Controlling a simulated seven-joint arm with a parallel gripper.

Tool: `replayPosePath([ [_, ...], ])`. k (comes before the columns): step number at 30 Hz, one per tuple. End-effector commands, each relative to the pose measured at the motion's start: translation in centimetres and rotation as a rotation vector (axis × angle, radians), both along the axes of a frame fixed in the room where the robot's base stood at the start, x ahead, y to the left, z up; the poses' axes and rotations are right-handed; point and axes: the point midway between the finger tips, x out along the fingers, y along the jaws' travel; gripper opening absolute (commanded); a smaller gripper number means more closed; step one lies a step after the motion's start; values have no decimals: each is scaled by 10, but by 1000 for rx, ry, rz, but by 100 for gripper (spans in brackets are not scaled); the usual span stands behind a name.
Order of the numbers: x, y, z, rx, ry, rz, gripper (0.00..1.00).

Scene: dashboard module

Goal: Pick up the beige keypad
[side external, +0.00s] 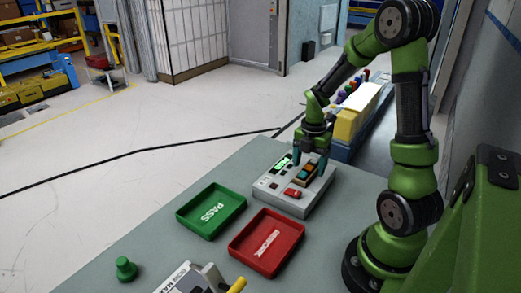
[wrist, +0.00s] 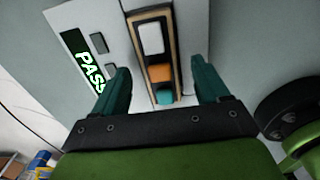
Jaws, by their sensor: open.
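The beige keypad (wrist: 174,35) is a long beige-edged strip with a dark face and white, orange and teal buttons. It sits in the top of the grey dashboard module (wrist: 119,18), also seen on the table in the side external view (side external: 297,207). There the keypad (side external: 308,174) shows small below the fingers. My gripper (side external: 309,161) is over the module, pointing down. In the wrist view my gripper (wrist: 161,68) is open, with one teal finger on each side of the keypad. I cannot tell how far above the keypad the fingertips are.
A green PASS tray (side external: 185,221) and a red tray (side external: 239,246) lie left of and in front of the module. A green knob (side external: 125,267) stands at the front left. The table's left side is mostly clear.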

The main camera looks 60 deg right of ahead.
Motion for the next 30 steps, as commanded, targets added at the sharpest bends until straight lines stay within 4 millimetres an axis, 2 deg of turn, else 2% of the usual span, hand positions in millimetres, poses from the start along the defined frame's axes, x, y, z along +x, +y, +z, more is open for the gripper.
replayPosePath([
  [8,0,0,-4,0,-1,-1,74],
  [21,0,0,-4,-1,-2,0,10],
  [27,0,0,-3,-1,-2,0,10],
  [30,1,-1,4,-3,-4,0,10],
])
